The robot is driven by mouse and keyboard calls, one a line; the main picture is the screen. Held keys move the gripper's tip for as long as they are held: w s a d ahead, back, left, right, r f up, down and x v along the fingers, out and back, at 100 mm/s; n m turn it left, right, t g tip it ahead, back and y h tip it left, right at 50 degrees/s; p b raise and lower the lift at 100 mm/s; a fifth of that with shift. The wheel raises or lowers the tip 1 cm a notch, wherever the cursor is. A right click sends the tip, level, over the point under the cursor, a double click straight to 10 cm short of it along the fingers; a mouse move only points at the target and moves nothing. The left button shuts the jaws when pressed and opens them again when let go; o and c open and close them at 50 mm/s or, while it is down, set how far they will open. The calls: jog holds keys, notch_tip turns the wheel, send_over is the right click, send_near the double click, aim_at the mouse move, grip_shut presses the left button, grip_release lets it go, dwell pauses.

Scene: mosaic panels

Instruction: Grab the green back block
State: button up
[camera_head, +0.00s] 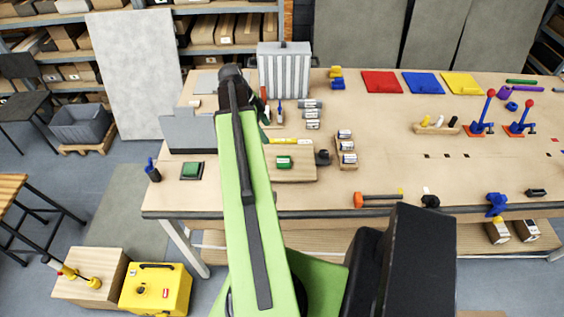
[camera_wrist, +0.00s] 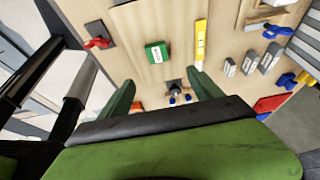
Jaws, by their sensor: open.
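A small green block (camera_wrist: 158,52) with a pale label lies on a wooden board (camera_wrist: 140,25) in the wrist view. A green block (camera_head: 284,162) also lies on a wooden board (camera_head: 300,175) in the head view, right of my arm. In the head view my arm hides much of the gripper.
A yellow tool (camera_wrist: 200,40) lies beside the block in the wrist view, with several grey cylinders (camera_wrist: 250,65) further right. In the head view, a dark clamp-like piece (camera_head: 323,157) stands by the board, and a ribbed grey box (camera_head: 284,70) stands behind.

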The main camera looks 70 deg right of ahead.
jog(key=b, duration=1.1)
send_over(283, 161)
jog(key=w, duration=0.3)
jog(key=f, duration=1.1)
jog(key=shift+s+a+f, duration=0.1)
jog(key=shift+s, duration=0.15)
jog(key=shift+s+f, duration=0.1)
jog(key=b+x, duration=0.4)
jog(key=x, duration=0.1)
jog(key=shift+a+f+b, duration=0.15)
jog(key=shift+a+b, duration=0.15)
jog(key=shift+b, duration=0.05)
jog(key=c, duration=1.4)
jog(key=shift+r, duration=0.25)
jog(key=shift+c, duration=0.2)
